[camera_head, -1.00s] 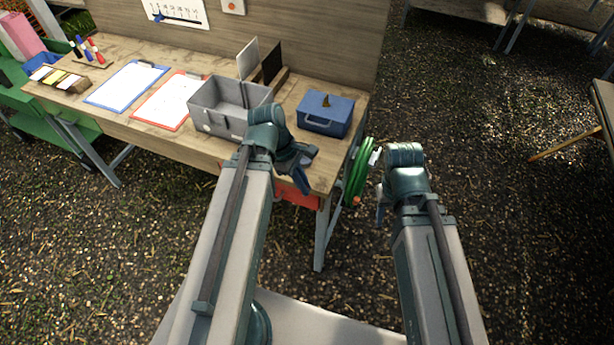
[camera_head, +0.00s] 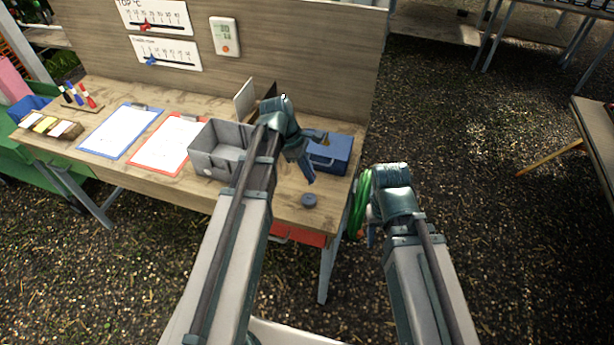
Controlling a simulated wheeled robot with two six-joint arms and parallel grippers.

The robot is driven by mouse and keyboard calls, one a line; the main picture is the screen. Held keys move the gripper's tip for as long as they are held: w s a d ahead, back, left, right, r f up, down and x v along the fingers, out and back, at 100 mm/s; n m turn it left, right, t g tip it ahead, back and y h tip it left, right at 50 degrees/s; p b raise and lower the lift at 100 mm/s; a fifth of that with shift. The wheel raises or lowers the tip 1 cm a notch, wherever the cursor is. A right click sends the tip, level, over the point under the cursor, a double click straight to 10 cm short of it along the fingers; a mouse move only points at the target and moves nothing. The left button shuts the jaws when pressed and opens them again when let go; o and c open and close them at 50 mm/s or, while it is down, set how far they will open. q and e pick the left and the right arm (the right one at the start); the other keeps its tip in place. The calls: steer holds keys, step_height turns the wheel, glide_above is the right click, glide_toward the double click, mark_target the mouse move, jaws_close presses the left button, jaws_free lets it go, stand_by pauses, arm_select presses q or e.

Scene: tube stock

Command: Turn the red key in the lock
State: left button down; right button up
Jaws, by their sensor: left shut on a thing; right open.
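I cannot make out a red key or a lock keyhole in this view. A blue box (camera_head: 334,152) with a handle on its front stands at the right end of the workbench. A red drawer front (camera_head: 298,235) shows under the bench's right end, partly behind my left arm. My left gripper (camera_head: 312,160) is over the bench at the box's left front, covering part of it. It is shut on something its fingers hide. My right gripper (camera_head: 369,222) is open, off the bench's right end, beside a green coiled hose (camera_head: 361,200).
A dark round piece (camera_head: 309,200) lies near the bench's front right edge. A grey bin (camera_head: 212,160) stands left of my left gripper. Red (camera_head: 168,146) and blue (camera_head: 120,132) clipboards lie farther left. A backboard (camera_head: 300,60) closes the rear.

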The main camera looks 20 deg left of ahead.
arm_select(q)
steer(key=shift+a+f+b, duration=0.1)
steer(key=shift+f+b, duration=0.4)
steer(key=shift+f, duration=0.2)
step_height(320, 180, down, 4)
steer(key=b, duration=0.4)
steer(key=shift+f, duration=0.15)
steer(key=shift+f+b, duration=0.9)
steer(key=shift+b, duration=0.15)
steer(key=shift+f, duration=0.1)
steer(key=shift+f+b, duration=0.5)
steer(key=shift+b, duration=0.1)
